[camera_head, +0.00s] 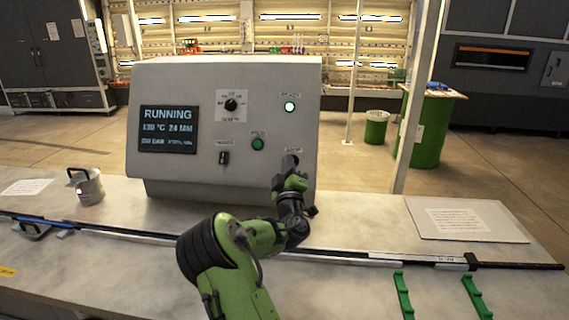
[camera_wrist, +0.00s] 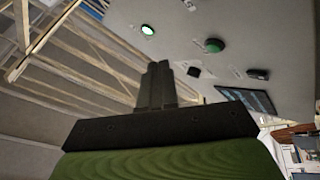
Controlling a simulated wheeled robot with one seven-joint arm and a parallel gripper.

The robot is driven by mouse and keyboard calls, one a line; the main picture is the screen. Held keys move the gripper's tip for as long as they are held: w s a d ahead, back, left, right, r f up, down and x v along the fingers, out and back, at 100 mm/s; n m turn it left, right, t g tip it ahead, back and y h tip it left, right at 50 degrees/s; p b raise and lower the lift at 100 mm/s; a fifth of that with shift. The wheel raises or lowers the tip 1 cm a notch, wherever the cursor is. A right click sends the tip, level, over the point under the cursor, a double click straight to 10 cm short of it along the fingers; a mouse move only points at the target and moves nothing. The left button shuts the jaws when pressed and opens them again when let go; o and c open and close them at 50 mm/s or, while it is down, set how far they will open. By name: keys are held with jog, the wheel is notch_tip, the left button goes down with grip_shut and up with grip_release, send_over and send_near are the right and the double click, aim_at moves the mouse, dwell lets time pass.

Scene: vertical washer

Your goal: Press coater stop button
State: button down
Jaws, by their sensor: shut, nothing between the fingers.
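A grey sloped control panel (camera_head: 180,85) stands on the counter, its screen (camera_head: 168,129) reading RUNNING. It carries a lit round lamp (camera_head: 290,106) at upper right and a green round button (camera_head: 257,143) below it to the left. My gripper (camera_head: 290,160) is shut and empty in front of the panel's lower right, below a small label. It covers that patch in the head view. In the wrist view my shut fingers (camera_wrist: 158,82) point toward the panel, with a small dark piece (camera_wrist: 194,72) just beside them; I cannot tell whether it is the stop button. Contact is unclear.
The panel also has a black rotary knob (camera_head: 231,104) and a black switch (camera_head: 223,157). A metal cup (camera_head: 90,188) stands at left on the counter. A paper sheet on a board (camera_head: 465,219) lies at right. A rail with green brackets (camera_head: 403,296) runs along the front.

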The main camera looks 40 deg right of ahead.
jog(key=shift+d, duration=0.1)
jog(key=w+d+f, duration=0.4)
jog(key=d, duration=0.2)
jog(key=shift+w, duration=0.4)
jog(key=shift+d, duration=0.1)
dwell(1.7)
jog(key=shift+w+d+f, duration=0.15)
jog(key=shift+w+d, duration=0.1)
jog(key=shift+w+d+f, duration=0.25)
jog(key=shift+w+d, duration=0.05)
jog(key=shift+d, duration=0.05)
dwell(0.8)
jog(key=shift+s+a+r+b, duration=0.3)
jog(key=shift+s+a+r, duration=0.1)
jog(key=shift+s+a, duration=0.2)
dwell(0.4)
jog(key=shift+s+a+r, duration=0.6)
jog(key=shift+s+a, duration=0.1)
jog(key=shift+a, duration=0.2)
jog(key=shift+s+a+r, duration=0.55)
jog(key=shift+s+a, duration=0.1)
jog(key=shift+a, duration=0.25)
